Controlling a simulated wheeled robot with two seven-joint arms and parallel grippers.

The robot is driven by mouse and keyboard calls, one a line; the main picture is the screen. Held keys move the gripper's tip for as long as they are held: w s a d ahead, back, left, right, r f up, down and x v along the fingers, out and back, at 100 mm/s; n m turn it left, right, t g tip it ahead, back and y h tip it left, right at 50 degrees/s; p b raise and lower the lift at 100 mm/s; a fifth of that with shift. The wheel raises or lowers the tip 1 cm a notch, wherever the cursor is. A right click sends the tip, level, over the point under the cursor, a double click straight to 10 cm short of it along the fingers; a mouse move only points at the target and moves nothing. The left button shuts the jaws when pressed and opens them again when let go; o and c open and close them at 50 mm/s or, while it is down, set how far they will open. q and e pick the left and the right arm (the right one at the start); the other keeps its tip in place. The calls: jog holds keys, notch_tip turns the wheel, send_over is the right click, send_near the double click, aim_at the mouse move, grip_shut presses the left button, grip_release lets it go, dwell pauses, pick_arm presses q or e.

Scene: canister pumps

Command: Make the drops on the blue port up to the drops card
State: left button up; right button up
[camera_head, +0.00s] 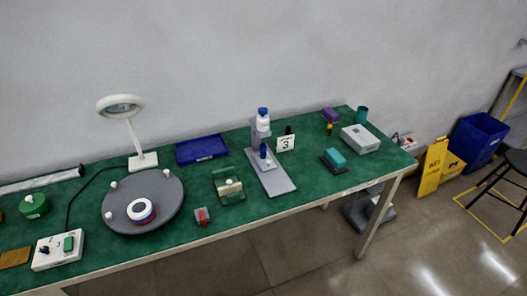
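The white drops card (286,144) stands upright on the green table and shows a "3" under small print I cannot read. Left of it a grey stand (271,178) has a white bottle with a blue cap (263,115) at its top and a small dark blue piece (263,151) lower down. A grey round plate (115,205) at left carries several white knobs and a white, blue and red round piece (141,211). I cannot tell which part is the blue port, and no drops can be made out. Neither of my grippers is in view.
A white lamp (129,125) and a blue tray (201,149) stand at the back. A switch box (58,249) sits front left. A green block fixture (229,186), a small red-topped piece (202,216), a teal block (335,157) and a grey box (360,139) are also on the table.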

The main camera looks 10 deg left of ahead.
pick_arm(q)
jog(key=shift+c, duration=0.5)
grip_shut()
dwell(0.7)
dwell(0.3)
